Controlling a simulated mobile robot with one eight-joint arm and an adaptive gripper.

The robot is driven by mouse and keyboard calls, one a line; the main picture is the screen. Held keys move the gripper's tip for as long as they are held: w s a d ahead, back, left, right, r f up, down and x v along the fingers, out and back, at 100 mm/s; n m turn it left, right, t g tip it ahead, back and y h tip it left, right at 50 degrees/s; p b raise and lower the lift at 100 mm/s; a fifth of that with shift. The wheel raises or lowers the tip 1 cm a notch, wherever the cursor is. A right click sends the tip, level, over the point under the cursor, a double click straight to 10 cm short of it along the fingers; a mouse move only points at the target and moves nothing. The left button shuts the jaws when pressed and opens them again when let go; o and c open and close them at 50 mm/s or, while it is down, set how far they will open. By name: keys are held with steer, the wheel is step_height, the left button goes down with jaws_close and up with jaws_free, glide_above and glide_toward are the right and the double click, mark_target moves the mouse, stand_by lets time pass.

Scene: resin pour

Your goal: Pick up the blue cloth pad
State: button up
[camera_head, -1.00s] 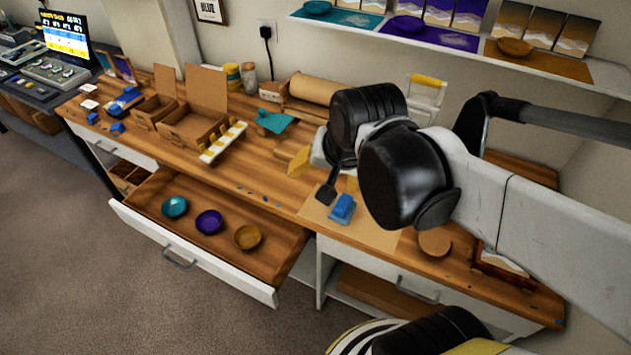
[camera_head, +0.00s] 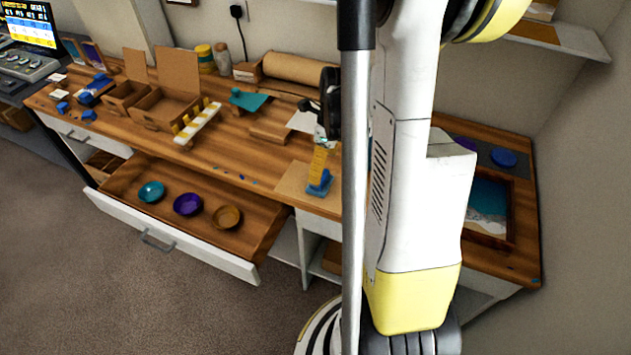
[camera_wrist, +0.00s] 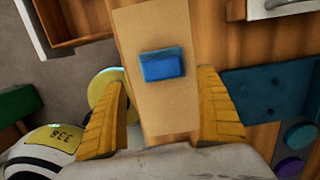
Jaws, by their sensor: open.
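The blue cloth pad (camera_wrist: 162,65) is a small blue block lying on a tan board (camera_wrist: 150,27) in the wrist view. In the head view the blue pad (camera_head: 320,184) lies on the bench, close below a yellow finger. My gripper (camera_wrist: 163,112) is open and empty, with its yellow ribbed fingers spread to either side of the board. In the wrist view the pad lies beyond the fingertips, roughly centred between them. In the head view my gripper (camera_head: 319,165) is partly hidden behind my arm.
An open drawer (camera_head: 130,190) holds teal, purple and orange bowls. Cardboard boxes (camera_head: 165,105) and a white rack with yellow pieces (camera_head: 197,124) stand on the bench to the left. A framed blue picture (camera_head: 488,205) lies at right. The wall shelf (camera_head: 560,38) overhangs the bench.

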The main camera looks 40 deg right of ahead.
steer(key=f+b, duration=0.1)
steer(key=f, duration=0.2)
steer(key=w+f+b, duration=0.1)
steer(key=f+b, duration=0.1)
steer(key=f, duration=0.1)
steer(key=shift+w, duration=0.1)
steer(key=shift+r, duration=0.1)
steer(key=c, duration=1.4)
steer(key=shift+r, duration=0.1)
